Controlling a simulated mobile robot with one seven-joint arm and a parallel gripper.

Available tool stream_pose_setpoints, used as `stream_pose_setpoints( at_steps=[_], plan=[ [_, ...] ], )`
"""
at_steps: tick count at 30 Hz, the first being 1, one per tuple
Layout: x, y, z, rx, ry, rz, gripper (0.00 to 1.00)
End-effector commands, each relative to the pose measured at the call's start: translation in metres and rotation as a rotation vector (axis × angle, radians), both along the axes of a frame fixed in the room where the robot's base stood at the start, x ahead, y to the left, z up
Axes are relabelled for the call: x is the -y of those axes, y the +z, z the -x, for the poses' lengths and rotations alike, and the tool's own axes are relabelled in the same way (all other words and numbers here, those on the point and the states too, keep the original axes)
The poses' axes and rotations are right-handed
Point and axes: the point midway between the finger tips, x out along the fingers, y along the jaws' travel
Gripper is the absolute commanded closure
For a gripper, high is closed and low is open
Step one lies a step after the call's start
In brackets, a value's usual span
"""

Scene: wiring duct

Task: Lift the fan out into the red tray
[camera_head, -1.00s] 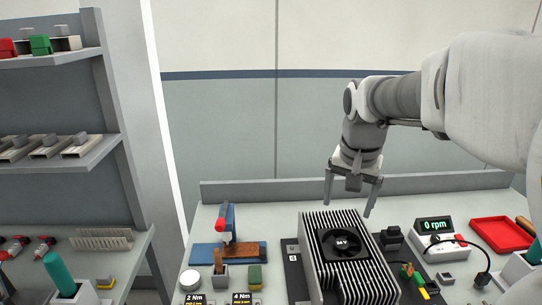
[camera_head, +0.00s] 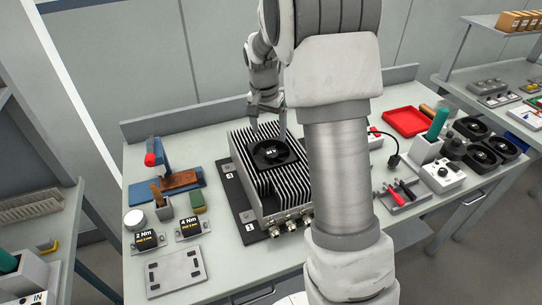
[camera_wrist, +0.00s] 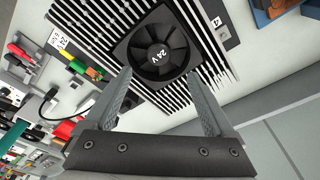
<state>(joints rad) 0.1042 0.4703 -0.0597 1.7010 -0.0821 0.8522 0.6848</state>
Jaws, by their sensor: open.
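My gripper (camera_head: 268,122) is above the rear edge of the housing, behind the fan. In the wrist view my gripper (camera_wrist: 165,110) is open and empty, with its two fingers apart and pointing toward the fan (camera_wrist: 158,52). I cannot tell the exact height of the fingertips above the fins. The red tray (camera_head: 406,121) lies flat and empty at the back right of the bench, right of my arm.
Left of the housing stand a blue clamp fixture (camera_head: 167,176), torque blocks (camera_head: 190,228) and a grey plate (camera_head: 176,272). On the right are a green-handled tool in a holder (camera_head: 428,146) and several black fans (camera_head: 482,152). My arm hides the bench between housing and tray.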

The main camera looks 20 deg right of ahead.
Motion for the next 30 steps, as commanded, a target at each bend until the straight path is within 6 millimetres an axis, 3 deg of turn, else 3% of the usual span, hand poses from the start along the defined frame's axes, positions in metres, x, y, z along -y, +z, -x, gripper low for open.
stream_pose_setpoints(
  at_steps=[3,11,18,28,30],
  plan=[
    [0.002,-0.02,-0.001,-0.003,0.0,0.0,0.11],
    [0.004,-0.038,-0.003,-0.003,0.001,0.0,0.11],
    [0.009,-0.073,-0.005,-0.002,0.001,-0.001,0.11],
    [0.01,-0.082,-0.006,0.001,0.001,0.0,0.11],
    [0.01,-0.081,-0.006,0.001,0.001,0.0,0.22]
  ],
)
